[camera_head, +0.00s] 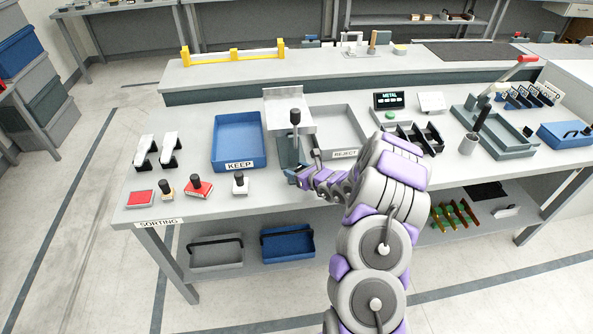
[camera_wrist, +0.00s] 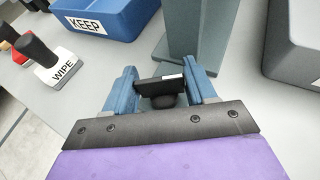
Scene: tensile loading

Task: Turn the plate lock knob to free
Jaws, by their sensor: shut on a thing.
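A metal plate (camera_head: 287,107) sits on a blue-grey post (camera_head: 289,150) at the table's front middle, between the KEEP and REJECT trays. A black-topped upright handle (camera_head: 295,118) stands in front of the plate. My gripper (camera_head: 295,174) is low at the front of the post. In the wrist view my gripper (camera_wrist: 160,88) has its two blue fingers on either side of a black bar-shaped knob (camera_wrist: 158,86), shut on it. The knob lies roughly level, with a small pale mark at its right end. A rounded black part shows below it. The post (camera_wrist: 190,40) rises just behind.
The blue KEEP tray (camera_head: 238,119) is left of the post; the grey REJECT tray (camera_head: 365,130) is right. A WIPE stamp (camera_wrist: 40,55) and red-based stamp (camera_head: 199,187) stand near the front edge. Table space between the stamps and gripper is clear.

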